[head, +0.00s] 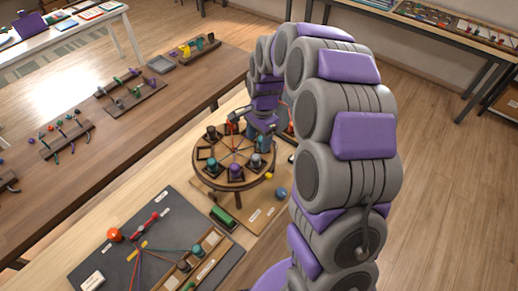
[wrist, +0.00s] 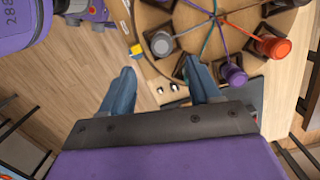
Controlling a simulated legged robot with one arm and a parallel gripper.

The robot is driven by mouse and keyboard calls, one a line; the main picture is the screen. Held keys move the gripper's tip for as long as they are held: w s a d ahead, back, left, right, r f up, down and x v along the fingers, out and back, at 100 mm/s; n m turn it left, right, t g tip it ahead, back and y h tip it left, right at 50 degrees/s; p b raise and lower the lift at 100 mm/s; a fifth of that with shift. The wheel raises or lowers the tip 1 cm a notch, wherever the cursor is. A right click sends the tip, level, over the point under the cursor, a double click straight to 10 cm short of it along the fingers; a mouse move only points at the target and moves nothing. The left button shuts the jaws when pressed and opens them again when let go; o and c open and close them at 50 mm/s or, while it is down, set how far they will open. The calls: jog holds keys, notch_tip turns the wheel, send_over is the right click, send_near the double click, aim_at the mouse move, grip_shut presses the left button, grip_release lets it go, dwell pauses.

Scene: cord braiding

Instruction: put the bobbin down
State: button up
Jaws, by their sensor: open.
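My gripper (wrist: 160,68) is open, with its two blue fingers apart and nothing held between them. A grey bobbin (wrist: 160,43) with a grey cord is just beyond the fingertips, near the edge of the round wooden braiding disc (head: 205,181). A purple bobbin (wrist: 235,75) and an orange-red bobbin (wrist: 275,47) are to its right in the wrist view. In the head view my gripper (head: 262,128) is over the disc's far right edge, and my arm hides part of it.
A dark mat (head: 108,248) with cords and an orange ball (head: 114,234) lies in front left of the disc. A green piece (head: 223,217) and a blue ball (head: 281,193) are close to the disc. A brown table (head: 55,195) with racks stands behind.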

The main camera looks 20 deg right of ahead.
jog(key=s+a+r+n, duration=0.2)
jog(key=s+r+n, duration=0.65)
jog(key=s, duration=0.75)
jog(key=s+r+n+g+h, duration=0.1)
jog(key=s+n, duration=0.3)
jog(key=s, duration=1.4)
jog(key=shift+s+d+r+n, duration=0.3)
jog(key=shift+d+r+n, duration=0.05)
jog(key=shift+r, duration=0.2)
jog(key=shift+a+f, duration=0.1)
notch_tip(320, 180, down, 4)
jog(key=b, duration=0.4)
jog(key=shift+f, duration=0.2)
